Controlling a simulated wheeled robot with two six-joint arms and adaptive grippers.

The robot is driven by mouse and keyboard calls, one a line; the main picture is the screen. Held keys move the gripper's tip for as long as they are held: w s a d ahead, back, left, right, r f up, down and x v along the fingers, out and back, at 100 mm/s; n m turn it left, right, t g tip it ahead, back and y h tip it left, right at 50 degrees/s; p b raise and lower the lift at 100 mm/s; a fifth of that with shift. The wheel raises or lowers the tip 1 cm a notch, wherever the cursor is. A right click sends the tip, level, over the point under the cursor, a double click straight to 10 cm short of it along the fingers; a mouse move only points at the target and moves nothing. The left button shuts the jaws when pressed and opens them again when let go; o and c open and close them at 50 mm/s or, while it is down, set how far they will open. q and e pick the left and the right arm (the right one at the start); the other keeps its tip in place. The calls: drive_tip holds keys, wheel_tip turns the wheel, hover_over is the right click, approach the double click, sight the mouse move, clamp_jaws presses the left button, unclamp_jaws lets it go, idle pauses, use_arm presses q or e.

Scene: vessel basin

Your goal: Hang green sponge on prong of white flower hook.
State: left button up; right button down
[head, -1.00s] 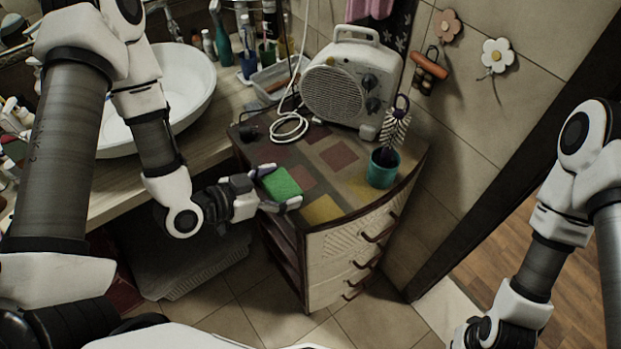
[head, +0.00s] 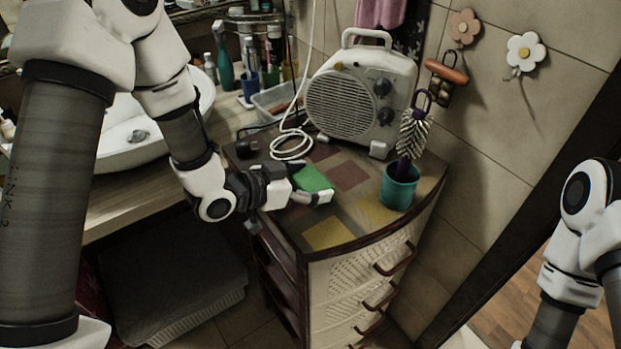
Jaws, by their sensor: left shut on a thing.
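The green sponge (head: 311,178) is in my left gripper (head: 312,186), which is shut on it above the left part of the cabinet top. One finger shows along the sponge's near side; the far finger is mostly hidden. The white flower hook (head: 526,53) with a yellow centre is on the tiled wall at the upper right, with a small prong below the flower. Nothing hangs on it. The left gripper is well to the left of the hook and lower. My right arm shows at the right edge, but its gripper is out of view.
A white fan heater (head: 361,98) stands on the cabinet (head: 330,233). A brush (head: 412,135) stands in a teal cup (head: 398,188) at the right. A pink flower hook (head: 464,27) and a hanging orange item (head: 446,71) are on the wall. The wall below the white flower is clear.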

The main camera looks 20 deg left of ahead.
sight(309, 182)
use_arm(q)
drive_tip(key=shift+s+f, duration=0.1)
drive_tip(key=shift+f, duration=0.05)
drive_tip(key=o, duration=0.8)
drive_tip(key=b+v, duration=0.1)
drive_tip(key=v, duration=0.4)
drive_tip(key=shift+b, duration=0.35)
drive_tip(key=shift+s+a+r+p, duration=0.4)
drive_tip(key=shift+s+r+p, duration=0.15)
drive_tip(key=shift+r+p, duration=0.35)
drive_tip(key=shift+s+a+f+p, duration=0.2)
drive_tip(key=shift+s+a+p, duration=0.15)
drive_tip(key=shift+s+p, duration=0.1)
drive_tip(key=shift+f, duration=0.1)
